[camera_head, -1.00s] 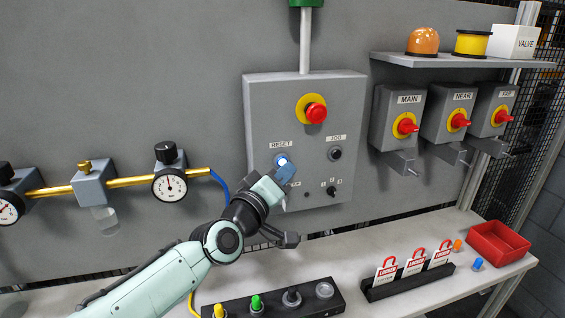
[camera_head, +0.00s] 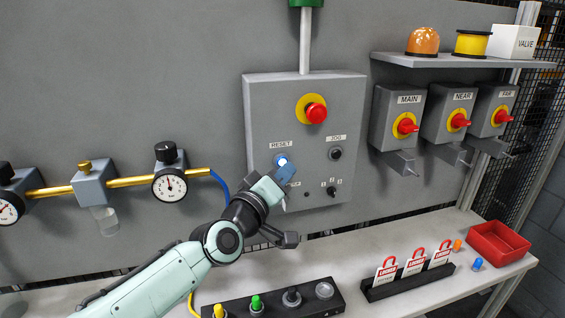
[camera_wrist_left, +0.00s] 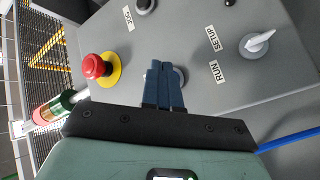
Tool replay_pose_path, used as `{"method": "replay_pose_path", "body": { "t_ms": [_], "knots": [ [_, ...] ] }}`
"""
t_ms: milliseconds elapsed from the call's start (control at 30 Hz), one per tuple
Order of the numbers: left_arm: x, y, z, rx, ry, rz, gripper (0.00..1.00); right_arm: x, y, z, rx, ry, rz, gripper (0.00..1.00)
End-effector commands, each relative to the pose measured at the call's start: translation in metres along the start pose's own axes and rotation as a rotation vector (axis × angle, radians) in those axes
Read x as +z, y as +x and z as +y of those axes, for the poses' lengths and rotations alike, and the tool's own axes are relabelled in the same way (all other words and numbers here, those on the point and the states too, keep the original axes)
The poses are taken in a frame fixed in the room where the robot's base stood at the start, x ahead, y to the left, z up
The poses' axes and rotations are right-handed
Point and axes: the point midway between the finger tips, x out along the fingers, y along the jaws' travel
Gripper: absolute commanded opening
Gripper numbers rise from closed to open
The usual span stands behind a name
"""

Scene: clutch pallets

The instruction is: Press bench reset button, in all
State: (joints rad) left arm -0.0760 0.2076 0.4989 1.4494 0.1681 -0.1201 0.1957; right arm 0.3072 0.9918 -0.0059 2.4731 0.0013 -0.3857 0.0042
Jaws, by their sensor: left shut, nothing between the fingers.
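The reset button (camera_head: 281,160) glows white-blue under its RESET label on the grey control box (camera_head: 260,105). My left gripper (camera_head: 286,172) is shut and empty, with its blue fingertips at the lower right edge of the button. In the left wrist view my left gripper's fingers (camera_wrist_left: 164,85) are together and point at the box face. They cover most of the round button (camera_wrist_left: 180,77) there. Whether the tips touch the button or stop just short of it I cannot tell. My right gripper is not in view.
A red emergency stop (camera_head: 316,112) sits above the reset button, and a black JOG button (camera_head: 335,153) to its right. A selector switch (camera_head: 331,190) is lower right. Gauges and a brass pipe (camera_head: 130,181) run left. The bench below holds a black button strip (camera_head: 335,297) and tag rack (camera_head: 380,293).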

Motion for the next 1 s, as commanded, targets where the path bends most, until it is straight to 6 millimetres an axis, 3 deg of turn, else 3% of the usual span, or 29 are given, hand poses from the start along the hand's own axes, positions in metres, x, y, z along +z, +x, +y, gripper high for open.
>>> {"method": "replay_pose_path", "body": {
  "t_ms": [1000],
  "knots": [
    [-0.0043,0.0060,-0.0044,0.000,0.000,0.000,0.00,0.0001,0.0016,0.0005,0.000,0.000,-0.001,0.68]
  ]
}}
